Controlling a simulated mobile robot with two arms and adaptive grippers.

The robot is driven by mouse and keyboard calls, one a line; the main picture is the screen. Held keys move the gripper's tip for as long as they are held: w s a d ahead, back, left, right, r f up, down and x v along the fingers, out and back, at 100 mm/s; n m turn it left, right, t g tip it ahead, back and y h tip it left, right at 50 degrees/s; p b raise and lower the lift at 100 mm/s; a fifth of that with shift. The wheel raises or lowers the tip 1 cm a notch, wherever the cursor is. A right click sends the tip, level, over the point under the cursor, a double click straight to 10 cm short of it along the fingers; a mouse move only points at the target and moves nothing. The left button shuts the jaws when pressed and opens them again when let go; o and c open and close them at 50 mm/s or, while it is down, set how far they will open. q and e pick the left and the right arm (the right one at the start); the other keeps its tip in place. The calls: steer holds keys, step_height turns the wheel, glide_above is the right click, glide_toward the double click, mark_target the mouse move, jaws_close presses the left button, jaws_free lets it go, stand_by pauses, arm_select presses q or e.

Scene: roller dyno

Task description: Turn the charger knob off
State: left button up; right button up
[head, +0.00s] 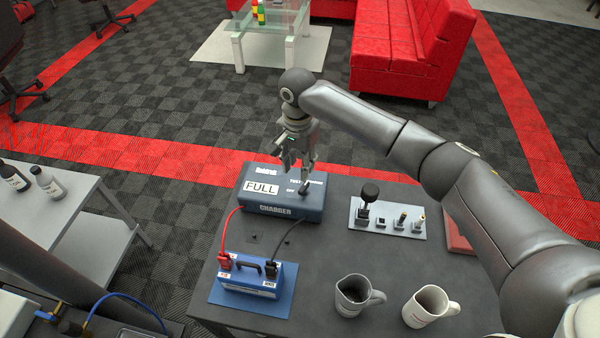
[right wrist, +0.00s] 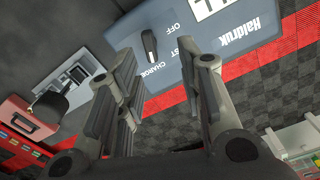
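The grey-blue charger (head: 282,211) stands on the dark table, with a white FULL label on its face. Its dark knob (right wrist: 149,45) shows in the right wrist view beside the OFF, partly covered TEST and CHARGE lettering. I cannot tell which label the knob points to. My right gripper (head: 297,172) is over the charger's right part, fingers pointing down. In the right wrist view my right gripper (right wrist: 166,68) is open and empty, its fingers apart with the knob seen beyond the gap. I see no contact with the knob. My left gripper is not in view.
A blue battery (head: 258,277) with red and black clamps stands in front of the charger, its cables running to it. A plate with a black-handled tool (head: 367,200) lies right. Two mugs (head: 354,295) (head: 430,306) stand at the front. A red case (head: 458,231) is further right.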

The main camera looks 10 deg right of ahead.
mark_target(305, 185)
steer(key=f, duration=0.1)
steer(key=d+f, duration=0.1)
steer(key=s+f, duration=0.1)
steer(key=shift+d+f+p, duration=0.1)
steer(key=shift+d+p, duration=0.2)
steer(key=shift+d, duration=0.05)
steer(key=f, duration=0.4)
steer(key=shift+w+a+f, duration=0.15)
steer(key=shift+w+f, duration=0.05)
steer(key=shift+w, duration=0.15)
steer(key=shift+s+d, duration=0.2)
steer(key=shift+d, duration=0.05)
steer(key=shift+w+a, duration=0.1)
jaws_close()
